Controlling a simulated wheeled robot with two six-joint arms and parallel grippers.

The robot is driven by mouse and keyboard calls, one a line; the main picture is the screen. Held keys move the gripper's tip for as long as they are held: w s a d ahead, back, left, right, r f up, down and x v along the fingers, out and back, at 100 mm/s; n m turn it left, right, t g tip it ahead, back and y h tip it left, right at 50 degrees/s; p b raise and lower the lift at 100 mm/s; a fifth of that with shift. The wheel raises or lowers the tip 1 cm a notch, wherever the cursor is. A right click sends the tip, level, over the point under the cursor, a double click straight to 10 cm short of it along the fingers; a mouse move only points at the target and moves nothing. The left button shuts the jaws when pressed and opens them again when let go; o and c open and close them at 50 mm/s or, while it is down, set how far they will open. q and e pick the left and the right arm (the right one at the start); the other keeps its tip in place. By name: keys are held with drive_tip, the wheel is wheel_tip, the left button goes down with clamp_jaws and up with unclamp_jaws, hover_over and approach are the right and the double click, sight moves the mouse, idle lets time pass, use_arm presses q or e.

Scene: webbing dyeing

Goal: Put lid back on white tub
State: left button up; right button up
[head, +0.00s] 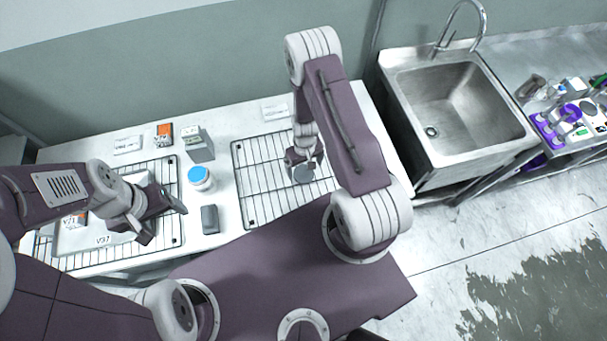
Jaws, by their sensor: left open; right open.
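A small white tub (202,186) stands upright on the white table between the two wire racks. Its round top (198,174) is bright blue; I cannot tell whether this is a lid or the contents. My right gripper (304,164) points down over the right rack, open. A flat grey disc (303,174) is right below or between its fingers; I cannot tell whether they touch it or whether it is the lid. My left gripper (164,224) is open and empty over the left rack, left of the tub and nearer to me.
The left wire rack (171,238) carries a pale tray with labels, partly behind my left arm. The right wire rack (262,206) looks mostly bare. A dark grey block (210,219), a grey box (200,149) and an orange-marked item (164,132) surround the tub. A sink (455,105) stands right.

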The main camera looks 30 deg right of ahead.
sight(304, 174)
wheel_tip(304, 174, down, 6)
drive_tip(key=b, duration=0.5)
drive_tip(key=shift+w+r, duration=0.1)
drive_tip(key=shift+r, duration=0.35)
drive_tip(key=c, duration=1.4)
drive_tip(key=shift+r+p, duration=0.5)
drive_tip(key=shift+p, duration=0.25)
wheel_tip(304, 174, up, 3)
drive_tip(key=p, duration=0.3)
drive_tip(key=shift+r, duration=0.2)
drive_tip(key=s+a+b, duration=0.1)
drive_tip(key=b, duration=0.3)
drive_tip(key=shift+s, duration=0.35)
drive_tip(key=s+a+r+p, duration=0.2)
drive_tip(key=s+a+r, duration=0.2)
drive_tip(key=s+r, duration=0.2)
drive_tip(key=s, duration=0.2)
drive_tip(key=shift+s+a+r+p, duration=0.3)
drive_tip(key=shift+s+p, duration=0.05)
drive_tip(key=shift+p, duration=0.05)
